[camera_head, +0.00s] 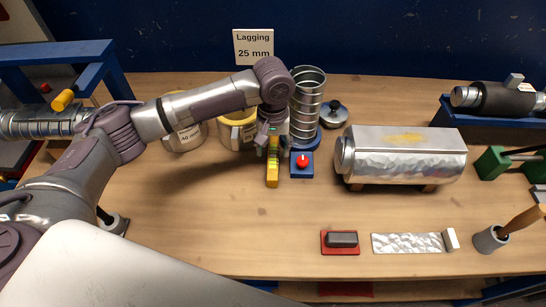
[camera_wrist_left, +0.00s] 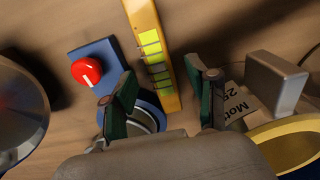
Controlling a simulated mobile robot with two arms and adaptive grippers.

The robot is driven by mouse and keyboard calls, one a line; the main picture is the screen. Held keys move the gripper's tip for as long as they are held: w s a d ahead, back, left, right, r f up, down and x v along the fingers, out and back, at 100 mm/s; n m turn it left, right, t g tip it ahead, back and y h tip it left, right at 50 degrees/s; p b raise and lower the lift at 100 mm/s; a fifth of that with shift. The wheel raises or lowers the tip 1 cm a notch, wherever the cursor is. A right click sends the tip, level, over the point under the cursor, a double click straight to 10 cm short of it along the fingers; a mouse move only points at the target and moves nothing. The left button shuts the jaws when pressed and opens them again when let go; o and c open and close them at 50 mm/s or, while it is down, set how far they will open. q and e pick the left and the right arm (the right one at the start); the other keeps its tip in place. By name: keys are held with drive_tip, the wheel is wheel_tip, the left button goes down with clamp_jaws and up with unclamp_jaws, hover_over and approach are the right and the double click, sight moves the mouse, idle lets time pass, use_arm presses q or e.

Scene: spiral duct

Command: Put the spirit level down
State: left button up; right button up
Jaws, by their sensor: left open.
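The yellow spirit level (camera_head: 272,172) with green vials appears to lie on the wooden bench, left of a blue block with a red knob. Its far end is hidden under my left gripper (camera_head: 271,138). In the left wrist view the spirit level (camera_wrist_left: 151,48) runs between the two green-padded fingers of the left gripper (camera_wrist_left: 162,82). The fingers are open, with a visible gap on both sides of it. My right gripper does not show.
The blue block with the red knob (camera_head: 302,164) is close beside the level. A spiral duct (camera_head: 306,100) stands behind on a blue base. Tins (camera_head: 238,130) stand at back left. A foil-clad duct (camera_head: 405,155) is at right. The front-left bench (camera_head: 200,235) is clear.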

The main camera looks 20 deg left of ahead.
sight(273, 156)
use_arm(q)
drive_tip(key=shift+s+f, duration=0.15)
drive_tip(key=shift+f, duration=1.6)
drive_tip(key=shift+d, duration=0.1)
clamp_jaws()
